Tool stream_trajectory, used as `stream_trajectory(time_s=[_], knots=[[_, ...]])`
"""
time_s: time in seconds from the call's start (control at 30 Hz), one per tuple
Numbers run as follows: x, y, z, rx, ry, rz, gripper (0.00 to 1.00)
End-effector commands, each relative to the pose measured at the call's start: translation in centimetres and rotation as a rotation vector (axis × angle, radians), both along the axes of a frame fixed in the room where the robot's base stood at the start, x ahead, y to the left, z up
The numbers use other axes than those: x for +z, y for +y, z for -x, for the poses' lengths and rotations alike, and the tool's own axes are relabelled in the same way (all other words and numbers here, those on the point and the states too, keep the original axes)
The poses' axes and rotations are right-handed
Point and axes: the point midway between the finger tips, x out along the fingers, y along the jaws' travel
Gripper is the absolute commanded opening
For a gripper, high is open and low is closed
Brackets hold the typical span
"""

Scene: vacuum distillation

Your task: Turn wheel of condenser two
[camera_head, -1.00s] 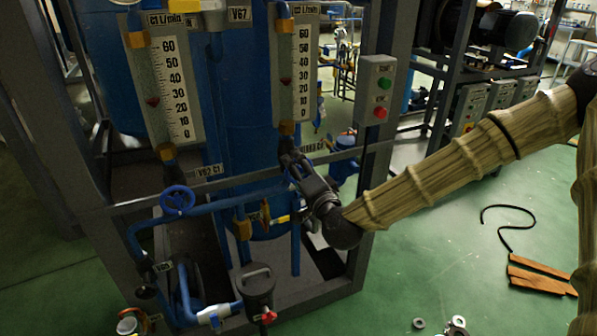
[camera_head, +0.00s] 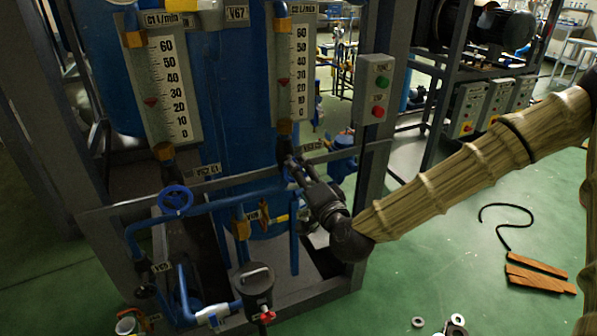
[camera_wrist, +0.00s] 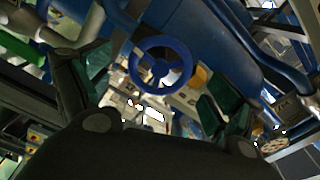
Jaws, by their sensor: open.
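My gripper (camera_head: 296,166) is in front of the frame, below the right flow gauge and beside a label that looks like C2. In the wrist view its two dark green fingers (camera_wrist: 158,88) are spread apart. A blue handwheel (camera_wrist: 160,67) with spokes shows between and beyond them. The fingers do not visibly touch it. In the head view this wheel is mostly hidden behind my gripper. Another blue handwheel (camera_head: 175,200) is on the left, below a label ending in C1.
Two flow gauges (camera_head: 163,88) (camera_head: 296,75) stand above the grey crossbar (camera_head: 235,178). A button box (camera_head: 376,88) is on the right post. Blue pipes and a lidded dark pot (camera_head: 257,285) are lower down. Wooden pieces (camera_head: 540,275) lie on the open green floor.

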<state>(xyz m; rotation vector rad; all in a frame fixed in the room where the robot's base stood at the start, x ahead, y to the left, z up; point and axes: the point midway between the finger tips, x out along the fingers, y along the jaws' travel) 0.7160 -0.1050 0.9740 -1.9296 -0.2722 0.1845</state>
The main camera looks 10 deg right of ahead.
Motion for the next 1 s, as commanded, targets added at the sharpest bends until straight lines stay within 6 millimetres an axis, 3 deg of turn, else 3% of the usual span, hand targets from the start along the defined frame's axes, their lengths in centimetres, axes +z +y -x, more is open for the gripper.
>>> stream_trajectory(time_s=[0.3,0.73,0.87,1.0], knots=[[0.0,-1.0,3.3,0.0,0.001,0.0,0.92],[-0.4,-0.9,3.7,0.003,0.008,0.005,0.92],[-3.2,-0.2,4.4,0.029,0.066,0.055,0.92],[-9.7,1.0,6.6,0.094,0.2,0.172,0.92]])
